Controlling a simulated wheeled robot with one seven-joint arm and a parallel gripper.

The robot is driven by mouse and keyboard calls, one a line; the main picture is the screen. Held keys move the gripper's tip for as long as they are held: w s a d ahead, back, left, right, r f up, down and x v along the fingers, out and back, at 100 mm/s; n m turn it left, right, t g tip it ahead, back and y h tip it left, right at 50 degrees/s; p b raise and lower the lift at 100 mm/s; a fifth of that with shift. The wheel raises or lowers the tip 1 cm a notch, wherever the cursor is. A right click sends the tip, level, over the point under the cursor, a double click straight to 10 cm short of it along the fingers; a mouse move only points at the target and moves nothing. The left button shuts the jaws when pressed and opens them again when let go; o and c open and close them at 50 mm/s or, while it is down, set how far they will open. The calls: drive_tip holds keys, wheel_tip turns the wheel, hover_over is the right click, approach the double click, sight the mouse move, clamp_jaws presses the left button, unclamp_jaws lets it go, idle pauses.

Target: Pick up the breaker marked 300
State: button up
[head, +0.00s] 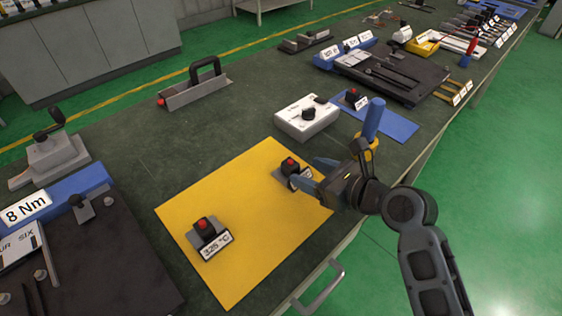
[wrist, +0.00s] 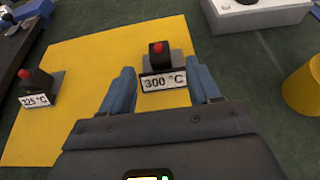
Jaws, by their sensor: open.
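The breaker marked 300 °C (wrist: 159,58) has a black block with a red top, a grey base and a white label. In the wrist view it stands on the yellow mat (wrist: 75,55), between and just beyond my gripper's fingertips. My gripper (wrist: 160,85) is open and empty, with one blue finger on each side of the label. In the head view the 300 breaker (head: 290,166) is at the mat's far right, its label partly hidden by my gripper (head: 308,178). A similar breaker marked 325 °C (head: 207,229) stands on the mat nearer the front left.
A white box with a black knob (head: 306,118) stands just behind the mat. A blue mat (head: 395,122) with another red-topped breaker (head: 353,95) lies behind my gripper. A blue upright cylinder (head: 373,120) is close to my wrist. A black-handled fixture (head: 195,88) stands at the back left.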

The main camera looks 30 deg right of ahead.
sight(295, 167)
drive_tip(key=shift+x, duration=3.9)
drive_tip(key=shift+c, duration=0.3)
drive_tip(key=c, duration=1.1)
